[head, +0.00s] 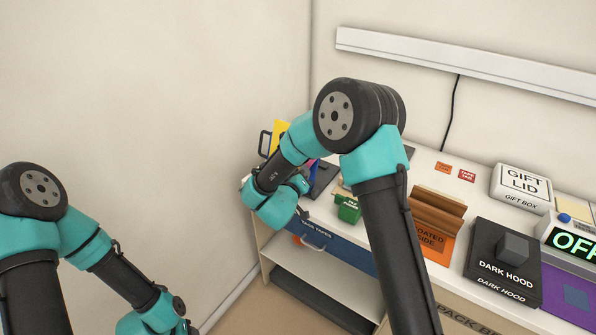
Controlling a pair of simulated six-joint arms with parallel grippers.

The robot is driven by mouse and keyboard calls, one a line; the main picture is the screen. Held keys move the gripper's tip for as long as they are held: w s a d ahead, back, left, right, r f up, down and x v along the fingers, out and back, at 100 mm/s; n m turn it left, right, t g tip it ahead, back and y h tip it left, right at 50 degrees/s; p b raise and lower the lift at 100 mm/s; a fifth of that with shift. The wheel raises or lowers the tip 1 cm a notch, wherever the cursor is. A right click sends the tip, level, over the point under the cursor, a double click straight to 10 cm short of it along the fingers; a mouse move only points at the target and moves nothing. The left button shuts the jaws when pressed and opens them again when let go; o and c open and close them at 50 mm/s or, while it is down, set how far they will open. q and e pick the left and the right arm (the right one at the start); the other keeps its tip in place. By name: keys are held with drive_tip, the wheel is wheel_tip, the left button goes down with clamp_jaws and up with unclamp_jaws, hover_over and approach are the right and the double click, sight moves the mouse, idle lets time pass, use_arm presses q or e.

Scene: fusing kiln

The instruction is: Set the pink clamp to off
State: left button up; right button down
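I cannot clearly make out a pink clamp in the head view. A small magenta patch (313,163) shows beside a dark panel (325,175), partly hidden behind my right arm; I cannot tell what it is. My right arm reaches over the left end of the bench, its wrist in front of that panel. Only a small dark part shows at the wrist's end, and my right gripper's fingers cannot be made out. My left arm hangs low at the left, and its gripper is cut off by the bottom edge.
The white bench holds a green box (347,208), an orange holder with brown slats (435,220), a black dark hood (503,262), a white gift lid (521,187) and a green-lit display reading "OF", cut off (574,243). A blue drawer (335,248) is below. The floor at left is clear.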

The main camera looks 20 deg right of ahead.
drive_tip(key=shift+s+d+f+n+y, duration=0.1)
drive_tip(key=shift+s+d+n+y, duration=0.2)
drive_tip(key=shift+n, duration=0.55)
drive_tip(key=shift+s+d+r+n+y, duration=0.1)
drive_tip(key=shift+s+n+y, duration=0.2)
drive_tip(key=shift+n, duration=0.6)
drive_tip(key=shift+s+d+f+n+y, duration=0.15)
drive_tip(key=shift+n+y, duration=0.25)
drive_tip(key=shift+n, duration=0.45)
drive_tip(key=c, duration=1)
unclamp_jaws()
drive_tip(key=v, duration=1.7)
drive_tip(key=shift+r, duration=0.3)
drive_tip(key=shift+a, duration=0.1)
